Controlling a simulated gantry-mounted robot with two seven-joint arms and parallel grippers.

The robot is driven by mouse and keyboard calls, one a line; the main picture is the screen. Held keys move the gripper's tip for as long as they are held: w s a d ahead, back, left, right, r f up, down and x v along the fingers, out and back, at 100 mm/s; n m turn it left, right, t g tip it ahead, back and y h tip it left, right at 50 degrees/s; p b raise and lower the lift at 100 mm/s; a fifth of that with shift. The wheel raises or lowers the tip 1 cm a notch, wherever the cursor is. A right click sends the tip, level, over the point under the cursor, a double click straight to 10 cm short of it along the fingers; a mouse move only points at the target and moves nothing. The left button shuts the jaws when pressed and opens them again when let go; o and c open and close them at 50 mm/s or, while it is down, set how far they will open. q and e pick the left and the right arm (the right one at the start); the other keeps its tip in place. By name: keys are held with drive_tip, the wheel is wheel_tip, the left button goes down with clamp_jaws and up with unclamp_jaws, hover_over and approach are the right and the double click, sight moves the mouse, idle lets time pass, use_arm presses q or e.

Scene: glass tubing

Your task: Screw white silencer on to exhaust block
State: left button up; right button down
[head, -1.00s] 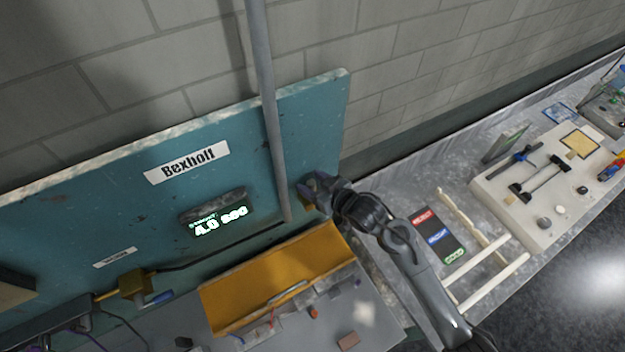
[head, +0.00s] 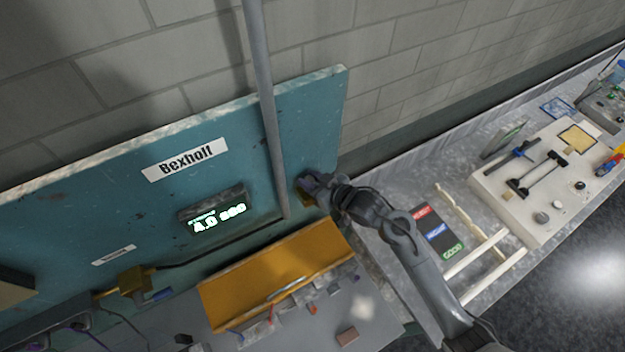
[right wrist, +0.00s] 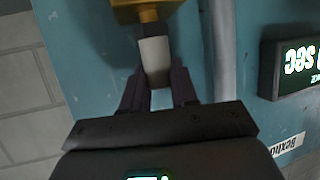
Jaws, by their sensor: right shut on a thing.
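The white silencer (right wrist: 155,60) shows in the right wrist view as a short pale cylinder between the fingers of my right gripper (right wrist: 157,88). My right gripper is shut on it. The silencer's far end is at the brass-yellow exhaust block (right wrist: 148,10) on the teal panel, in line with it; I cannot tell how far it is threaded. The silencer is hidden there. My left gripper is not in view.
A grey vertical pipe (head: 268,110) runs down the panel (head: 120,185) left of my right gripper. A timer display (head: 215,212) is mounted further left. An orange tray (head: 275,275) lies below. A white fixture board (head: 545,205) and white rods (head: 485,255) lie on the right bench.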

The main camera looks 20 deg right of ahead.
drive_tip(key=shift+a+f+m+t+h+b, duration=0.1)
drive_tip(key=shift+m+t+h+b, duration=0.15)
drive_tip(key=shift+m+h+b, duration=0.3)
drive_tip(key=shift+a+r+m+t+h+b, duration=0.1)
drive_tip(key=shift+m+t+h+b, duration=0.2)
drive_tip(key=shift+m+h, duration=0.45)
drive_tip(key=shift+a+f+m+t+h+b, duration=0.1)
drive_tip(key=shift+m+t+h+b, duration=0.05)
drive_tip(key=shift+m+h+b, duration=0.45)
drive_tip(key=shift+r+h+p, duration=0.25)
drive_tip(key=shift+h+p, duration=0.05)
drive_tip(key=shift+h, duration=0.1)
drive_tip(key=shift+m+h, duration=0.4)
drive_tip(key=shift+m, duration=0.2)
drive_tip(key=shift+d+m+h+p, duration=0.15)
drive_tip(key=shift+m+h+p, duration=0.65)
drive_tip(key=shift+h+p, duration=0.3)
drive_tip(key=shift+f, duration=0.1)
drive_tip(key=c, duration=1.1)
unclamp_jaws()
drive_tip(key=shift+o, duration=1.4)
drive_tip(key=shift+d, duration=0.1)
